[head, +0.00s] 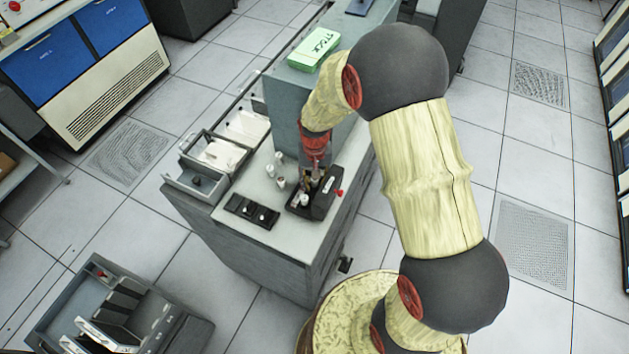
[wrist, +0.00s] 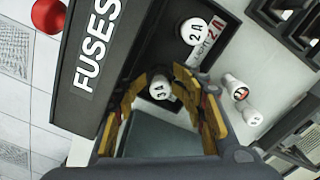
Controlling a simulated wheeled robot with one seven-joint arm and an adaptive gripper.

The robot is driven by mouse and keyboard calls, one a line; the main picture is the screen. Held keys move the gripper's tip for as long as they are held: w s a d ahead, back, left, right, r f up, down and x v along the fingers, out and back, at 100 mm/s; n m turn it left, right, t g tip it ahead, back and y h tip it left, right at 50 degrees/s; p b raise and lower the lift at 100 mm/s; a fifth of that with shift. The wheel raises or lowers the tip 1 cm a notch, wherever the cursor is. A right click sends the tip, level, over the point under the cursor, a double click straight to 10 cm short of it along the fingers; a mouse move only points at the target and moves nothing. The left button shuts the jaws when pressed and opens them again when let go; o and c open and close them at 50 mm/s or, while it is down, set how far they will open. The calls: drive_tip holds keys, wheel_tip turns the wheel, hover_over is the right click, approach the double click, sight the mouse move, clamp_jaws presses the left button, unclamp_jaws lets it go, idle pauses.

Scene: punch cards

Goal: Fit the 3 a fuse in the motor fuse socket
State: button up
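In the wrist view the white 3 A fuse (wrist: 158,89), marked "3A" on its end, sits between my fingertips. My gripper (wrist: 167,80) appears shut on it, with the fingers converging on both sides. The fuse is over the dark box labelled FUSES (wrist: 62,95), which also shows in the head view (head: 322,207) under my gripper (head: 316,172). A white 2 A fuse (wrist: 193,32) stands in that box beside a label that seems to read LIGHT. The motor socket and its label cannot be made out; my fingers cover that part. How far the fuse is seated is unclear.
A dark panel (head: 251,211) and open metal trays (head: 195,178) stand to the left. A red knob (wrist: 48,15) sticks out from the box. A green STOCK box (head: 314,48) stands at the back.

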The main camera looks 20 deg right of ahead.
wheel_tip(320, 180, up, 7)
drive_tip(key=shift+w+r, duration=0.1)
drive_tip(key=shift+r, duration=0.1)
idle(0.6)
drive_tip(key=shift+r, duration=0.2)
drive_tip(key=s+r+t, duration=0.2)
drive_tip(key=s+r, duration=0.1)
drive_tip(key=r, duration=0.8)
drive_tip(key=s+r+n+t, duration=0.3)
drive_tip(key=s+r+t, duration=0.1)
drive_tip(key=s+r, duration=1.25)
wheel_tip(320, 180, down, 19)
drive_tip(key=s+b, duration=0.1)
drive_tip(key=b, duration=1.7)
drive_tip(key=shift+s+f, duration=0.15)
drive_tip(key=shift+s, duration=0.2)
drive_tip(key=shift+c, duration=0.3)
